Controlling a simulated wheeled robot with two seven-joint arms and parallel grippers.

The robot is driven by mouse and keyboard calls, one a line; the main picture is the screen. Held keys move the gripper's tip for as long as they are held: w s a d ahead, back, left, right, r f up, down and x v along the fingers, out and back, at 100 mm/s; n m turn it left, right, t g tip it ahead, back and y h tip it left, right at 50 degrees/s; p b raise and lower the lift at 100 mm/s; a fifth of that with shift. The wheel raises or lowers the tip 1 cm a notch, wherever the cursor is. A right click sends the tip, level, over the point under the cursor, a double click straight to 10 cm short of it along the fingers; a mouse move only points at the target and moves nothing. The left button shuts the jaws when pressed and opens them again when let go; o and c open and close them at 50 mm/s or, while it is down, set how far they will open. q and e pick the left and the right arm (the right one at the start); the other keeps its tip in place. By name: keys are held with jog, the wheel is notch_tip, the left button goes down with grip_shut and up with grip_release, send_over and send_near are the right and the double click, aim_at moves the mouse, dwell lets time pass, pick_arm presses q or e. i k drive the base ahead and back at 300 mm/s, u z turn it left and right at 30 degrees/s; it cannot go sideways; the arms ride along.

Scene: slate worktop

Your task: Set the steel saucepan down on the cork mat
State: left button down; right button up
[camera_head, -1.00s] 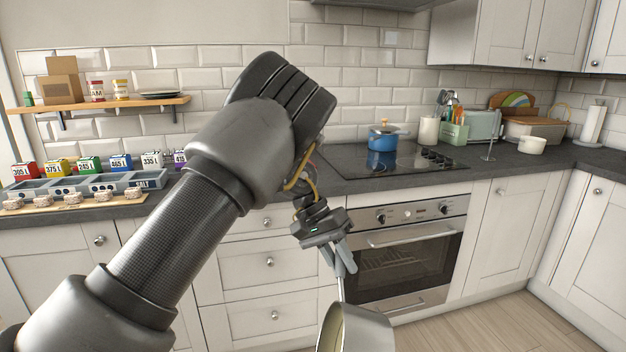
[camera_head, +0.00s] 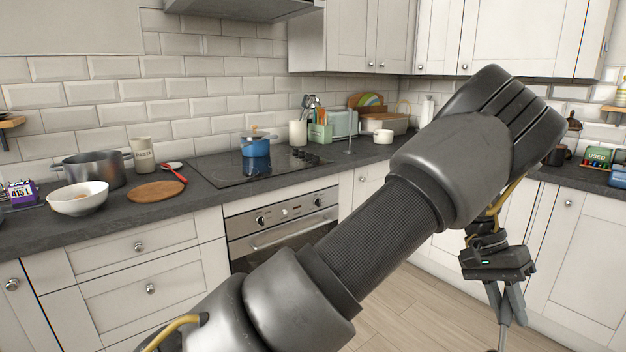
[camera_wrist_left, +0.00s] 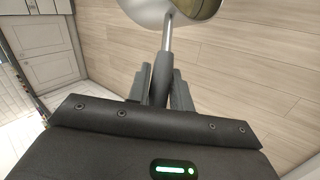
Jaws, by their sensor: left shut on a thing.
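My left gripper (camera_head: 507,308) is at the lower right of the head view, shut on the handle (camera_head: 503,338) of the steel saucepan. The saucepan's body is below the head view. In the left wrist view the steel saucepan (camera_wrist_left: 147,10) is cut off by the top edge, its handle running down between the fingers. It hangs over the wooden floor, away from the worktop. The round brown cork mat (camera_head: 157,191) lies bare on the worktop at the left, far from the gripper. My right gripper is not in view.
A white bowl (camera_head: 78,199) and a large steel pot (camera_head: 91,168) stand left of the mat. A red spoon (camera_head: 173,172) lies behind it. The hob (camera_head: 222,172) with a blue pot (camera_head: 255,146) is to its right. Cabinets (camera_head: 585,235) stand beside the gripper.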

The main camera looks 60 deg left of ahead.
aim_at(141, 198)
jog(key=z, duration=1.15)
jog(key=k, duration=1.85)
jog(key=u, duration=2)
jog(key=i, duration=0.5)
